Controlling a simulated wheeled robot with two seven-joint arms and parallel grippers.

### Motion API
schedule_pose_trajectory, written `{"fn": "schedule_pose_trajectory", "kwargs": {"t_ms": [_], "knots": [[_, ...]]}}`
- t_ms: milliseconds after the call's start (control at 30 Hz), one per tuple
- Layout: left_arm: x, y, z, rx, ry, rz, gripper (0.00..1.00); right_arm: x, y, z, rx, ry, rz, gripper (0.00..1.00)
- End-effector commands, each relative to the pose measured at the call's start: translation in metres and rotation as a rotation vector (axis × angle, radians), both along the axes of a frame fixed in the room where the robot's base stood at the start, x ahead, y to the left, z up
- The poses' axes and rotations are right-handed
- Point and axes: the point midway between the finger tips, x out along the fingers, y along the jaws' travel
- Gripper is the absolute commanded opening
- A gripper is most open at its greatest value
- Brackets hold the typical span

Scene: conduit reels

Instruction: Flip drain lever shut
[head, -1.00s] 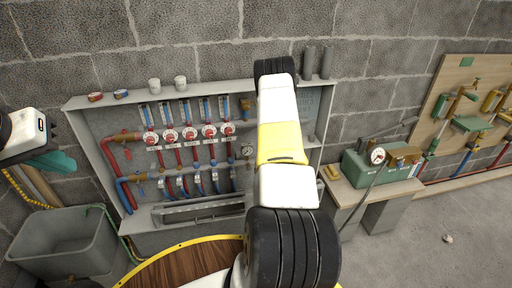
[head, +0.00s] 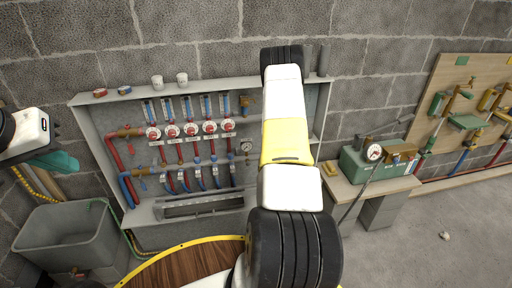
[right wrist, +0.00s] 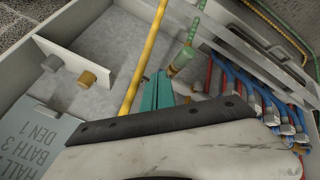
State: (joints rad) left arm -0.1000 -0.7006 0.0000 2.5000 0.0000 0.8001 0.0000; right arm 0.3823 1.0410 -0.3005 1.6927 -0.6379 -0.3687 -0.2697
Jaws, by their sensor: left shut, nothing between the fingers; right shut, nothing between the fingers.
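The manifold cabinet (head: 92,98) hangs on the block wall, with red and blue pipes inside. I cannot single out the drain lever for sure. In the right wrist view, a green hose end with a brass fitting (right wrist: 181,62) lies just beyond my right gripper (right wrist: 160,88). That gripper's teal fingers are shut and empty, close to a yellow pipe (right wrist: 147,50); contact cannot be told. In the head view my right arm hides this gripper and part of the cabinet's right side. My left gripper (head: 58,162) is shut and empty at the far left, away from the cabinet.
A grey tub (head: 65,232) stands at lower left. A round wooden top (head: 185,266) with a yellow rim lies in front. A bench (head: 350,183) with a green gauge box (head: 357,165) stands at right, beside a wall board of valves (head: 448,78). Floor at right is mostly clear.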

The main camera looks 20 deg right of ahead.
Motion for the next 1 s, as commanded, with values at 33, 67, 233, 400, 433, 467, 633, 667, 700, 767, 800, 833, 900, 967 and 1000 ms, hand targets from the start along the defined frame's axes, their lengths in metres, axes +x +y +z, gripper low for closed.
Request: {"fn": "schedule_pose_trajectory", "kwargs": {"t_ms": [33, 67, 233, 400, 433, 467, 633, 667, 700, 767, 800, 833, 900, 967, 1000], "knots": [[0.0, 0.0, 0.0, 0.0, 0.0, 0.0, 0.0, -0.004, -0.002, 0.007, 0.001, -0.002, -0.002, 0.0], [0.0, 0.0, 0.0, 0.0, 0.001, 0.0, 0.0, -0.007, -0.002, 0.011, 0.001, -0.002, -0.002, 0.0], [0.0, 0.0, 0.0, 0.0, 0.0, 0.0, 0.0, -0.022, -0.007, 0.032, 0.0, -0.002, 0.0, 0.0], [0.0, 0.0, 0.0, 0.0, 0.0, 0.0, 0.0, -0.033, -0.01, 0.046, 0.001, 0.0, 0.002, 0.0], [0.0, 0.0, 0.0, 0.0, 0.0, 0.0, 0.0, -0.034, -0.01, 0.047, 0.001, 0.0, 0.002, 0.0], [0.0, 0.0, 0.0, 0.0, 0.0, 0.0, 0.0, -0.034, -0.01, 0.048, 0.0, -0.001, 0.001, 0.0], [0.0, 0.0, 0.0, 0.0, 0.0, 0.0, 0.0, -0.036, -0.011, 0.049, 0.001, 0.0, 0.002, 0.0], [0.0, 0.0, 0.0, 0.0, 0.0, 0.0, 0.0, -0.036, -0.011, 0.049, 0.0, 0.001, 0.001, 0.0], [0.0, 0.0, 0.0, 0.0, 0.0, 0.0, 0.0, -0.036, -0.011, 0.049, 0.0, 0.001, 0.001, 0.0], [0.0, 0.0, 0.0, 0.0, 0.001, 0.0, 0.0, -0.036, -0.011, 0.049, 0.0, 0.001, 0.001, 0.0], [0.0, 0.0, 0.0, 0.0, 0.001, 0.0, 0.0, -0.035, -0.011, 0.049, 0.0, 0.001, 0.001, 0.0], [0.0, 0.0, 0.0, 0.0, 0.001, 0.0, 0.0, -0.035, -0.011, 0.049, 0.001, 0.0, 0.002, 0.0], [0.0, 0.0, 0.0, 0.0, 0.001, 0.0, 0.0, -0.035, -0.011, 0.049, 0.001, 0.0, 0.002, 0.0], [0.0, 0.0, 0.0, 0.0, 0.001, 0.0, 0.0, -0.035, -0.011, 0.049, 0.001, 0.0, 0.002, 0.0], [0.0, 0.0, 0.0, 0.0, 0.001, 0.0, 0.0, -0.035, -0.011, 0.049, 0.001, 0.0, 0.002, 0.0]]}}
